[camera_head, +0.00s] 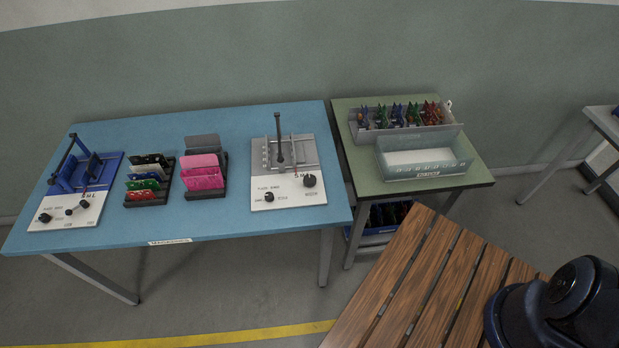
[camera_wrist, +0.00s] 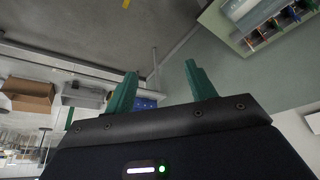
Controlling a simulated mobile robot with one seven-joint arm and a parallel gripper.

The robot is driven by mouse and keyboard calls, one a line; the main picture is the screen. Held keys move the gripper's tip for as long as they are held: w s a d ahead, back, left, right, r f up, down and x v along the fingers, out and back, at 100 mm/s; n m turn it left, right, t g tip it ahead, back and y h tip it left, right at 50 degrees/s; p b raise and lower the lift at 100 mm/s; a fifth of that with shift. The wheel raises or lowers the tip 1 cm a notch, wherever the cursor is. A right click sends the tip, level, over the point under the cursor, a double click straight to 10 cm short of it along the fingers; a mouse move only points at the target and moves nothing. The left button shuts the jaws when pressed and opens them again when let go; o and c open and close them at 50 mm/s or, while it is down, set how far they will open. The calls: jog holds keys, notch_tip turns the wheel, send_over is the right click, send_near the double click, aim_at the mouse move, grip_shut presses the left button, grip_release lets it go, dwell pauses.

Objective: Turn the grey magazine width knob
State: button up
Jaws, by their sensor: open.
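The grey magazine (camera_head: 290,152) stands on a white base plate near the right end of the blue table in the head view. It has an upright dark lever. The small lettering beside the knobs is hard to read. My gripper (camera_wrist: 161,68) shows in the wrist view with two green fingers apart and nothing between them. It is away from the magazine, which I cannot make out in the wrist view.
A blue magazine (camera_head: 77,172) with several black knobs stands at the left of the blue table (camera_head: 240,222). Two dark racks with coloured boards (camera_head: 148,180) (camera_head: 203,172) stand between the magazines. A green table (camera_head: 450,188) carries bins (camera_head: 421,158). A slatted wooden surface (camera_head: 420,280) lies in front.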

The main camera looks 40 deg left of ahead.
jog(key=w+a+n, duration=0.7)
jog(key=a, duration=0.1)
jog(key=w+a+f+n+g, duration=0.1)
jog(key=a+f+n, duration=0.1)
jog(key=a+n, duration=0.5)
jog(key=w+a+f+n+g+y, duration=0.1)
jog(key=w+a+f+n, duration=0.2)
jog(key=a, duration=0.8)
jog(key=a+f+n+g, duration=0.1)
jog(key=a+f+n, duration=0.1)
jog(key=a+n, duration=0.55)
jog(key=n+g+h, duration=0.1)
jog(key=n+g, duration=0.1)
jog(key=n, duration=1.6)
send_over(310, 179)
notch_tip(310, 179, down, 24)
notch_tip(310, 179, down, 10)
jog(key=shift+f, duration=0.1)
jog(key=shift+c, duration=0.2)
jog(key=c, duration=0.9)
